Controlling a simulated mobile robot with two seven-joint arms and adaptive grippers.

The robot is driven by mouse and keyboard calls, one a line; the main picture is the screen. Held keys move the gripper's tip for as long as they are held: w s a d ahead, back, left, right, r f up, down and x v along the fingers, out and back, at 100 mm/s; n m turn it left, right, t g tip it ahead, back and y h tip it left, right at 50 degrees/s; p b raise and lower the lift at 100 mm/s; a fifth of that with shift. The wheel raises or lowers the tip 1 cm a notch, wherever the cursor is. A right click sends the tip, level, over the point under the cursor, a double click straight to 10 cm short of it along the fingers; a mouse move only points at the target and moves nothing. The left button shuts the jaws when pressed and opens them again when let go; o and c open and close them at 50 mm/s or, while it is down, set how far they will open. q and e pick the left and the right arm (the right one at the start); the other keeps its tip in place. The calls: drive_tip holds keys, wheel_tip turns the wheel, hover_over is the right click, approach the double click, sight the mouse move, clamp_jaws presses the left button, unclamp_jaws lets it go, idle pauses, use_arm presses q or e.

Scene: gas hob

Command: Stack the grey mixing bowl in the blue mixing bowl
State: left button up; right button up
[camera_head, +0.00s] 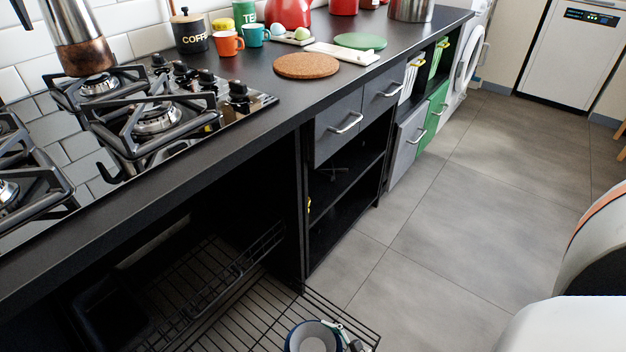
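A round bowl (313,338) with a dark blue rim and a pale grey inside shows at the bottom edge of the head view, cut off by the frame. It is over the front part of the wire rack (237,318). I cannot tell whether the grey is a second bowl nested in it or its own inside. A small pale and dark piece shows at its right side, too cropped to identify. No other mixing bowl is visible.
The wire rack extends from the dark open cabinet under the gas hob (150,125). The counter holds a cork mat (306,66), a green mat (360,41), an orange mug (229,43) and a coffee jar (188,32). The grey tiled floor (460,220) is clear. White parts of mine fill the lower right.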

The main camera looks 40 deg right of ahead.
drive_tip(key=shift+s+f, duration=0.15)
drive_tip(key=shift+f, duration=0.5)
drive_tip(key=o, duration=1)
drive_tip(key=shift+s+f, duration=0.1)
use_arm(q)
drive_tip(key=shift+s, duration=0.1)
use_arm(e)
drive_tip(key=shift+o, duration=0.2)
drive_tip(key=shift+s+f, duration=0.1)
drive_tip(key=shift+s, duration=0.05)
use_arm(q)
drive_tip(key=shift+f, duration=0.1)
use_arm(e)
drive_tip(key=shift+s, duration=0.15)
drive_tip(key=shift+r, duration=0.25)
drive_tip(key=shift+s+d+r, duration=0.1)
drive_tip(key=shift+s+r, duration=0.05)
drive_tip(key=shift+r, duration=0.15)
use_arm(q)
drive_tip(key=a+m+p, duration=0.1)
drive_tip(key=m, duration=0.1)
drive_tip(key=a+m+p, duration=0.1)
drive_tip(key=m+p, duration=0.1)
drive_tip(key=shift+w+a+g, duration=0.3)
drive_tip(key=shift+w, duration=0.1)
use_arm(e)
drive_tip(key=r+v, duration=0.1)
drive_tip(key=v, duration=1)
drive_tip(key=shift+w, duration=0.2)
